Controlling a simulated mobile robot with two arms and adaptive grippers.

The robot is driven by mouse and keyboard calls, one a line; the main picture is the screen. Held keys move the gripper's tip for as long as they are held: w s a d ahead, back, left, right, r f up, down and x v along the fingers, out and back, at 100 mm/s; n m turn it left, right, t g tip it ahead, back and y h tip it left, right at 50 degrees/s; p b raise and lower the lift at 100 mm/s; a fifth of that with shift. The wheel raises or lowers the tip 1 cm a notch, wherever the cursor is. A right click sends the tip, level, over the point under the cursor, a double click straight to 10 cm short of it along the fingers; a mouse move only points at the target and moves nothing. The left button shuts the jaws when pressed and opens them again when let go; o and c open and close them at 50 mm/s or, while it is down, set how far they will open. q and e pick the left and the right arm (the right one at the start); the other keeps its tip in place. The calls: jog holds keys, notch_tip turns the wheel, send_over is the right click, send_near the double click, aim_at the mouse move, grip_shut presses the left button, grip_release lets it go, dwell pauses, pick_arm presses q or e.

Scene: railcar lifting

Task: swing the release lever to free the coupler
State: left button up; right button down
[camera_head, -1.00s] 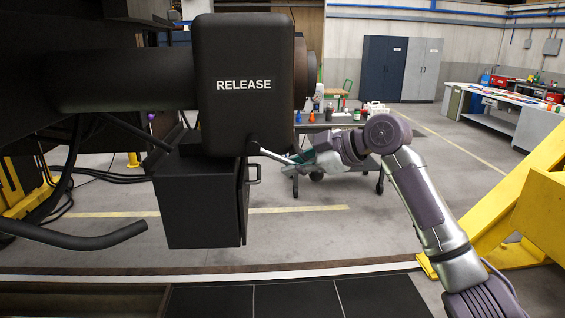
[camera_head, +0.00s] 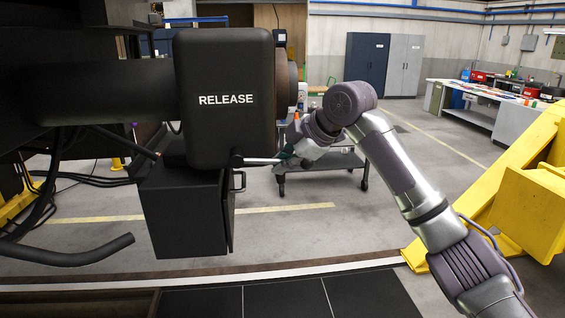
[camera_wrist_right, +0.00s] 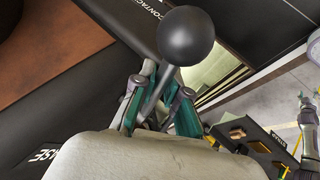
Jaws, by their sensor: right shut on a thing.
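The coupler is a big dark block marked RELEASE (camera_head: 222,80), hanging in the left half of the head view. The release lever (camera_head: 260,160) is a thin rod that leaves the block's lower right corner and lies about level. My right gripper (camera_head: 290,156) is at the lever's outer end; its fingers are small there. In the right wrist view the green-padded fingers of my right gripper (camera_wrist_right: 158,104) are shut on the lever's rod, and the lever's black ball knob (camera_wrist_right: 187,36) sticks out beyond them. My left gripper is not in the head view.
A black box (camera_head: 190,215) with a handle hangs under the coupler. A bent dark bar (camera_head: 75,255) juts out at lower left. A yellow stand (camera_head: 535,210) is at the right. A dark cart (camera_head: 330,162) stands behind my right arm. Open floor lies between.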

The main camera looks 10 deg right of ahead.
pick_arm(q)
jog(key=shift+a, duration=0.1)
pick_arm(e)
jog(key=shift+r, duration=0.15)
jog(key=c, duration=1.2)
grip_release()
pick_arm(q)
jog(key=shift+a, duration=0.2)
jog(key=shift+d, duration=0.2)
pick_arm(e)
jog(key=v, duration=1.2)
jog(key=shift+a, duration=0.1)
